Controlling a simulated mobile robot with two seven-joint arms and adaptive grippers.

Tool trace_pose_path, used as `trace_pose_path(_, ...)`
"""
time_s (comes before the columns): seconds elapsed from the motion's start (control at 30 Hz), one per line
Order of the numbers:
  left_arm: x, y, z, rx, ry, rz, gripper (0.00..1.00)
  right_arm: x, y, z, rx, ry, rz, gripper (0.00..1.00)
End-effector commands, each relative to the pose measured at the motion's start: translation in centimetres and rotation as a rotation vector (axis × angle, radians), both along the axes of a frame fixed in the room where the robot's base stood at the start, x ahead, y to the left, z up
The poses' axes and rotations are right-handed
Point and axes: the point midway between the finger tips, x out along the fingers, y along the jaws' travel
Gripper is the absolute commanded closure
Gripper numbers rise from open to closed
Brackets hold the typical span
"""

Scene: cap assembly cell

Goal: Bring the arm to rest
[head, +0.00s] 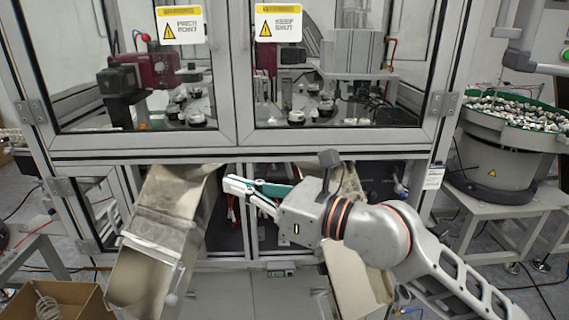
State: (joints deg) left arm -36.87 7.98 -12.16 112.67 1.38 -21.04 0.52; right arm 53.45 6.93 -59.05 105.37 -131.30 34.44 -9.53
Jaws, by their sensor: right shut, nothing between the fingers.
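My right gripper (238,188) is in the middle of the head view, at the end of my grey right arm (375,235) that comes in from the lower right. Its fingers point left and are shut with nothing between them. They hang in front of the cell's lower opening, between two metal chutes. The left chute (150,245) is to the left of the fingertips, apart from them in the picture. The right chute (358,285) is partly hidden behind my right arm. My left gripper does not show.
The cap assembly cell (240,140) has glazed doors with warning signs. A bowl feeder (500,150) full of small parts stands on a table at the right. A cardboard box (70,300) with a wire coil is at the lower left. Floor shows at the lower right.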

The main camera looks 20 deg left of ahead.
Motion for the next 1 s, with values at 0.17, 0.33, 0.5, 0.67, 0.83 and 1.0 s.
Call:
trace_pose_path(0.17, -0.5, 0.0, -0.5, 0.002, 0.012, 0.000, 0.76, -0.2, -0.3, -0.2, 0.033, 0.054, 0.009, 1.00)
trace_pose_path(0.33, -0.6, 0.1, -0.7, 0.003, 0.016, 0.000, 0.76, -0.5, -2.2, -0.9, 0.216, 0.337, 0.043, 1.00)
trace_pose_path(0.5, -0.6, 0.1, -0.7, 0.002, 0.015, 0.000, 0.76, 1.3, -6.7, -2.3, 0.505, 0.732, 0.042, 1.00)
trace_pose_path(0.67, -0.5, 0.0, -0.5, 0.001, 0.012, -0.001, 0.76, 4.3, -12.5, -6.2, 0.789, 1.086, -0.017, 1.00)
trace_pose_path(0.83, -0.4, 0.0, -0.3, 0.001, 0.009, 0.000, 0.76, 6.8, -19.8, -13.7, 1.096, 1.443, -0.136, 1.00)
trace_pose_path(1.0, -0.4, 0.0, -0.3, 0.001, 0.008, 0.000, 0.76, 6.8, -26.8, -23.2, 1.377, 1.739, -0.294, 1.00)
